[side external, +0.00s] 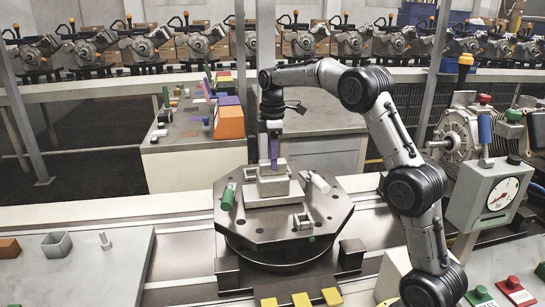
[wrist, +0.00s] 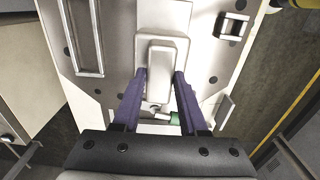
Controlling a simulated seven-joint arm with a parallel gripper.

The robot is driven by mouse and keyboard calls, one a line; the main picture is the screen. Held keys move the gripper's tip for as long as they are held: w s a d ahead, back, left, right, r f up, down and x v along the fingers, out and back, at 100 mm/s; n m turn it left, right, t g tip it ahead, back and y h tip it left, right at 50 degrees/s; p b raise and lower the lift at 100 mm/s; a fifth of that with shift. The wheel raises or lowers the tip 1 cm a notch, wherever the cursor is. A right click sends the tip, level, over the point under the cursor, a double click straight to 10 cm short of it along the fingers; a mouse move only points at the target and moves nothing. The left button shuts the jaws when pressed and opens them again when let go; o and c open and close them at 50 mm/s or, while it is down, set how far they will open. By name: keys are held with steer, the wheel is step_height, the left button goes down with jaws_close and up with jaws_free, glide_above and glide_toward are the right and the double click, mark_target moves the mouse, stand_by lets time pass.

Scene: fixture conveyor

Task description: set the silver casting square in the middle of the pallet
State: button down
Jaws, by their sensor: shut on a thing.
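The silver casting (side external: 272,187) is a pale, stepped block near the middle of the pallet (side external: 250,232), a dark octagonal plate on a round base. In the side view its wide lower part looks low over the plate. I cannot tell whether it rests fully on it. My gripper (side external: 273,163) points straight down, shut on the casting's raised upper part. In the wrist view the purple fingers of my gripper (wrist: 160,80) stand on both sides of the casting's narrow block (wrist: 161,62). The casting's underside is hidden.
On the pallet stand a green cylinder clamp (side external: 228,197) at left, a white cylinder (side external: 319,182) at right and a small metal bracket (side external: 303,222) in front. Yellow blocks (side external: 300,299) line the front. A gauge box (side external: 492,195) stands at right.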

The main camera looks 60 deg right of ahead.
steer(key=shift+f, duration=0.25)
stand_by(0.5)
steer(key=shift+c, duration=2.3)
jaws_free()
steer(key=shift+o, duration=0.5)
steer(key=shift+f, duration=0.25)
step_height(320, 180, up, 14)
